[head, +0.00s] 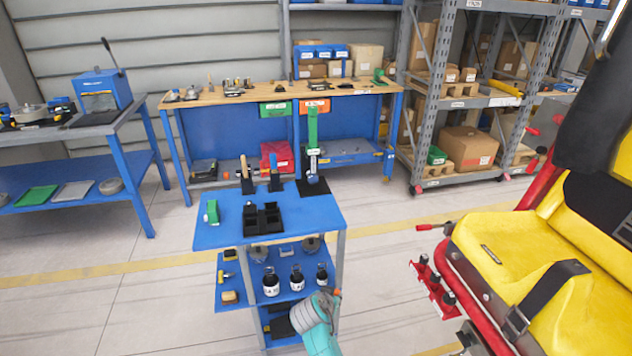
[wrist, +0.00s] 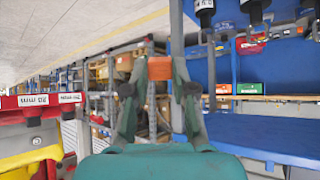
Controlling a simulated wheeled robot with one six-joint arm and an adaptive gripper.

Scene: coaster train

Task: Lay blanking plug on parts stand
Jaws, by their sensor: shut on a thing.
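My gripper (head: 335,293) is low at the right front of a blue shelved stand (head: 215,236), below the height of its top. In the wrist view my gripper (wrist: 160,72) is shut on a small orange block, which I take as the blanking plug (wrist: 160,68). Only a speck of orange shows at the gripper in the head view. The blue stand may be the parts stand; I cannot be sure. On its top are a black compartmented holder (head: 264,220), a green-handled item (head: 212,211) and upright tools at the back.
Dark bottles (head: 297,278) stand on the stand's lower shelf. A yellow seat (head: 520,270) on a red frame is at the right, with a red bracket (head: 434,285) beside it. A workbench (head: 225,98) and shelving (head: 465,103) stand behind. The stand's top front left is clear.

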